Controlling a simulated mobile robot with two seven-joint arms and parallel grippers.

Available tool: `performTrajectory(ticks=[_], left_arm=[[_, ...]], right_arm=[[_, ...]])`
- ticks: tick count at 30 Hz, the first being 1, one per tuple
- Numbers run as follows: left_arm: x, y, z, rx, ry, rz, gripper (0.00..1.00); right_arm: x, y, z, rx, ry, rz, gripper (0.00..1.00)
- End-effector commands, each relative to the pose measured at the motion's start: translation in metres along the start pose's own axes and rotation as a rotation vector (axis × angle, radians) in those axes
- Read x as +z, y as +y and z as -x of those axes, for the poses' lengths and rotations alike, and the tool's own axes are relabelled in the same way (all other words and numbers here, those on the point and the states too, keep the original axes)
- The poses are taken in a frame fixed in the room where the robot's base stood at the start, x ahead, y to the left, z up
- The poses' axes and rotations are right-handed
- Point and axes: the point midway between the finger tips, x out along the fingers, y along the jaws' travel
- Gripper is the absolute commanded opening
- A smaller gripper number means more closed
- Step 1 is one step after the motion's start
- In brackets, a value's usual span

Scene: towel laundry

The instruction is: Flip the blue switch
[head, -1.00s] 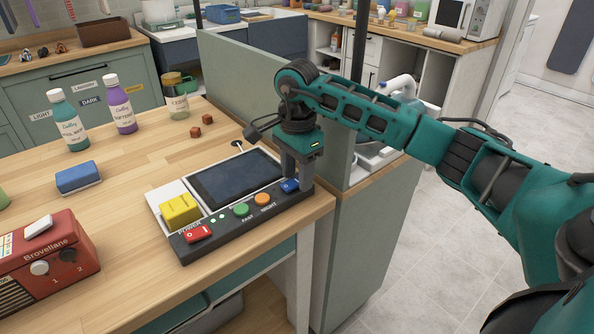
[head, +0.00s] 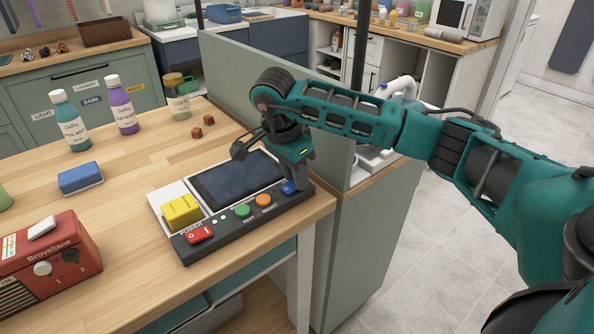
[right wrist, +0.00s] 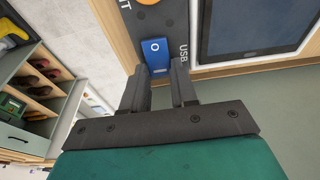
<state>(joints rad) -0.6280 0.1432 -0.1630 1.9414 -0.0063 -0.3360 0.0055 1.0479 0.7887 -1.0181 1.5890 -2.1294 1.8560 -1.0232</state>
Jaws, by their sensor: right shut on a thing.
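The blue switch (head: 289,187) sits at the right end of the dark front strip of a control panel (head: 238,232). My right gripper (head: 297,184) is over that end of the panel, tilted, with its fingers down at the switch. In the right wrist view the blue switch (right wrist: 155,48) shows a white circle and lies at the fingertips, beside the "USB" label. My right gripper (right wrist: 159,75) is shut on it there, one finger on each side. The fingers hide part of the switch in the head view. My left gripper is not in view.
The panel also carries a red power switch (head: 200,234), a green button (head: 242,211), an orange button (head: 263,201), a yellow block (head: 181,211) and a dark screen (head: 236,180). A red radio-like box (head: 48,262) stands left. A green partition (head: 355,245) borders the table's right side.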

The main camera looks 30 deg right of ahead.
Motion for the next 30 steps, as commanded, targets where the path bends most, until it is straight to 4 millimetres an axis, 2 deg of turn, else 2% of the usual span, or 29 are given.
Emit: performTrajectory(ticks=[10, 11, 18, 26, 30], left_arm=[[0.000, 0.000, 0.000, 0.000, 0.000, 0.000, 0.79], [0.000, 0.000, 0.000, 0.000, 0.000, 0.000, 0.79], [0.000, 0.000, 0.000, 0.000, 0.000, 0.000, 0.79], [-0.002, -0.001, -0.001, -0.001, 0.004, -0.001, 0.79], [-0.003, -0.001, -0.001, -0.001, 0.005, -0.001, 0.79]], right_arm=[[0.001, 0.000, 0.000, 0.000, 0.023, 0.000, 0.00], [0.001, 0.000, 0.000, 0.000, 0.023, 0.000, 0.29], [0.001, 0.000, 0.000, 0.000, 0.022, 0.000, 0.52], [0.001, 0.000, 0.001, -0.001, 0.021, 0.000, 0.53], [0.001, -0.001, 0.012, -0.005, 0.020, -0.001, 0.53]])
